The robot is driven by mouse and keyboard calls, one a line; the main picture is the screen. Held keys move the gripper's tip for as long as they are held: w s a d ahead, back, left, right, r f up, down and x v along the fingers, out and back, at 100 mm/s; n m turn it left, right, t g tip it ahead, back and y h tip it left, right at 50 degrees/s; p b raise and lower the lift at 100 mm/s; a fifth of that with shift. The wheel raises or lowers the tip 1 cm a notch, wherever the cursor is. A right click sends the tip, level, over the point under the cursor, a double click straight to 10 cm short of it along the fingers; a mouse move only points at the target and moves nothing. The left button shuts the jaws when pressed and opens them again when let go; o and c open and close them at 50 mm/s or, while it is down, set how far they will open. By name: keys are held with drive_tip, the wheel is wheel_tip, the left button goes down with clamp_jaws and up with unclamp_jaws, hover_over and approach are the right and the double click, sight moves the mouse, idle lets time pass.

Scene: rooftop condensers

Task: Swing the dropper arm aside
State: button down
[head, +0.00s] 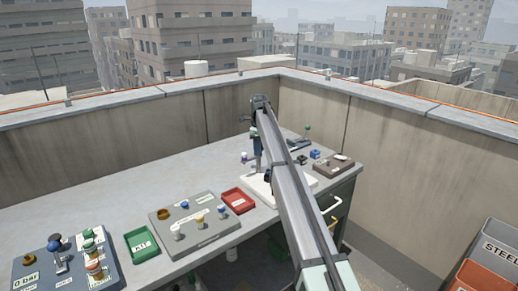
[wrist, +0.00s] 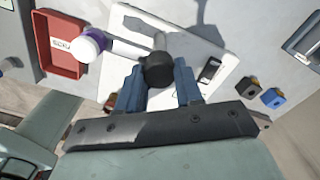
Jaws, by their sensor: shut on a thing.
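In the wrist view my gripper (wrist: 157,75) has its two blue fingers on either side of a round black knob (wrist: 158,68), shut on it. A grey bar runs from near the knob to the upper left, toward a white cylinder with a purple band (wrist: 92,42); these look like the dropper arm and its dropper. The dropper hangs near the red tray's right edge. A white base plate (wrist: 205,45) lies below. In the head view the dropper (head: 245,157) shows left of my gripper, above the base plate (head: 257,186); my arm hides much of this.
The red tray (head: 238,200) stands left of the base plate, with a grey knob panel (head: 195,226) and green tray (head: 141,244) farther left. Walls (head: 240,109) bound the back.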

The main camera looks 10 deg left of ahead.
drive_tip(key=c, duration=0.7)
unclamp_jaws()
drive_tip(key=shift+c, duration=0.2)
drive_tip(key=shift+r, duration=0.1)
wheel_tip(320, 180, up, 14)
drive_tip(key=shift+f, duration=0.2)
